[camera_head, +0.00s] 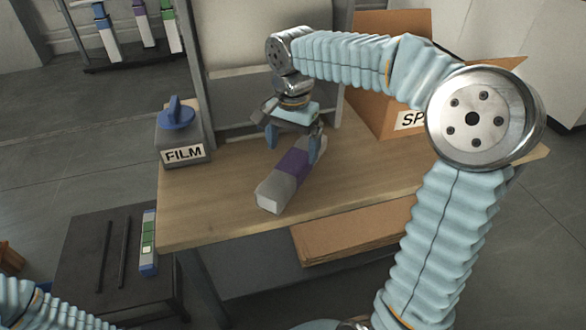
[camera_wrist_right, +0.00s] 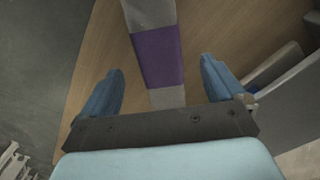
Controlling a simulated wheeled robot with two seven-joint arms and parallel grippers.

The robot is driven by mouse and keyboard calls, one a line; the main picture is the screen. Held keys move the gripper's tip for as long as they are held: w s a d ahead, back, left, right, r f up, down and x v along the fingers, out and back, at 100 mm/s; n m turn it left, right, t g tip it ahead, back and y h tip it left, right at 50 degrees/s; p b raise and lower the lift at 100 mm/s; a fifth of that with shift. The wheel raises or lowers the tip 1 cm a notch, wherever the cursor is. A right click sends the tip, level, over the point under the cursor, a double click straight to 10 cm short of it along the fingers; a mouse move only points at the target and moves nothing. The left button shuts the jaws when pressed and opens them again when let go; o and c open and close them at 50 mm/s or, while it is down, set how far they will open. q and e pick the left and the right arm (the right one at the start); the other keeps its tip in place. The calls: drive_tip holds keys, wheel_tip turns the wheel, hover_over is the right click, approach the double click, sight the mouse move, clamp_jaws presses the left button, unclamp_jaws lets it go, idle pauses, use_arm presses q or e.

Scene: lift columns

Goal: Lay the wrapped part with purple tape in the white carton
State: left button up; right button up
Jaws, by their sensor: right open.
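The wrapped part (camera_head: 271,192), pale grey with a purple tape band around its middle, lies on the wooden bench (camera_head: 215,212). It also shows in the right wrist view (camera_wrist_right: 157,62), running up between the fingers. My right gripper (camera_head: 292,147) is open and just above the part's far portion, fingers apart on either side. In the wrist view the right gripper (camera_wrist_right: 160,68) holds nothing. I cannot make out a white carton in either view. Only my left arm's sleeve shows at bottom left; its gripper is out of view.
A brown carton (camera_head: 388,118) labelled "SP…" stands at the bench's back right, behind my right arm. A box labelled FILM (camera_head: 183,155) with a blue knob stands at the back left. Flat cardboard (camera_head: 345,235) lies below the bench. A dark stand (camera_head: 85,240) holds rods.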

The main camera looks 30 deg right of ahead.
sight(294, 160)
wheel_tip(294, 160, down, 6)
drive_tip(key=shift+d+r, duration=0.15)
drive_tip(key=shift+r, duration=0.1)
drive_tip(key=c, duration=1.4)
drive_tip(key=shift+c, duration=0.6)
drive_tip(key=shift+r, duration=0.2)
